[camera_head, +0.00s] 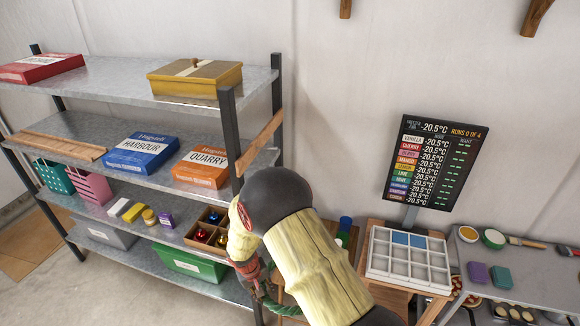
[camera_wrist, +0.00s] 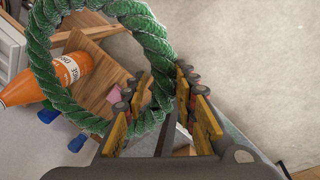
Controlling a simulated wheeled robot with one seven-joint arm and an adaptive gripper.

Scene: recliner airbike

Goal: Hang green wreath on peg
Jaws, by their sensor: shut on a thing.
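A green twisted ring, the wreath (camera_wrist: 42,72), fills the upper left of the wrist view. My gripper (camera_wrist: 165,92) is shut on the wreath's right side, with a finger on each side of the ring. In the head view my gripper (camera_head: 262,290) is low in the middle, beside the shelf's right end, and only part of the wreath (camera_head: 287,309) shows, the rest hidden by my arm or cut off. I cannot clearly identify a peg. A wooden strip (camera_head: 260,141) is on the shelf's right end, and two wooden pieces (camera_head: 345,8) (camera_head: 537,15) jut from the wall at the top.
A metal shelf (camera_head: 105,76) with boxes, baskets and an ornament tray (camera_head: 194,238) stands left. A dark screen (camera_head: 436,160) and a white compartment tray (camera_head: 380,264) stand right, beside a cluttered bench (camera_head: 540,285). An orange bottle (camera_wrist: 50,78) shows beyond the wreath. Open floor lies at upper right in the wrist view.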

